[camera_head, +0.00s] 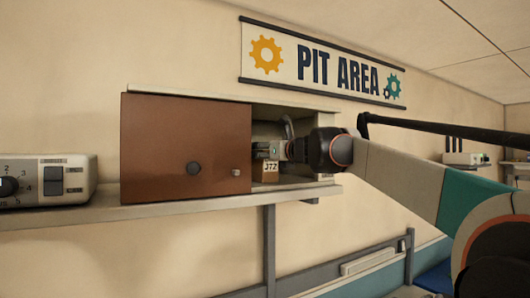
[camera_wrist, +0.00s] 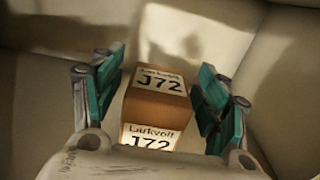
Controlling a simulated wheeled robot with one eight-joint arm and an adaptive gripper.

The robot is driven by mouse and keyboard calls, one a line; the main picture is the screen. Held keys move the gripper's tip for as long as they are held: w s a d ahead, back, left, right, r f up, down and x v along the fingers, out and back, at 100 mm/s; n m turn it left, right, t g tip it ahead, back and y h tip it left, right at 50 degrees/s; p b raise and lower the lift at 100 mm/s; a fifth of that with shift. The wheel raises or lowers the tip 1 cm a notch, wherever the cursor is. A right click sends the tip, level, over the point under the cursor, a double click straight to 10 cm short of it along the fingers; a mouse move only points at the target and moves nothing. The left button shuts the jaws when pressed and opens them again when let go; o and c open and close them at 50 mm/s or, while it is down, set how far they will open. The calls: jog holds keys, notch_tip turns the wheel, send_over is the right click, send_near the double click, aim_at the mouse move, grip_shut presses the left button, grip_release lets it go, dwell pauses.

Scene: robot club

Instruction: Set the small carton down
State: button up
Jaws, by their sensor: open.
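The small carton (camera_wrist: 158,104) is a brown box with white labels reading J72. In the wrist view it stands between the two fingers of my gripper (camera_wrist: 160,100), with gaps showing on both sides. The fingers have green pads and are open. In the head view the carton (camera_head: 270,171) shows inside the open part of a wall cabinet, and my gripper (camera_head: 283,150) reaches in beside it. The carton's underside is hidden.
The cabinet has a brown sliding-looking door (camera_head: 160,150) covering its left part. It stands on a wall shelf (camera_head: 150,213). A grey device with a dial (camera_head: 45,182) sits at the left. Pale cabinet walls lie close around my gripper.

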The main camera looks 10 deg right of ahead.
jog(key=v, duration=1.2)
jog(key=shift+b, duration=0.35)
jog(key=shift+s+r, duration=0.1)
jog(key=shift+s, duration=0.1)
jog(key=shift+c, duration=0.4)
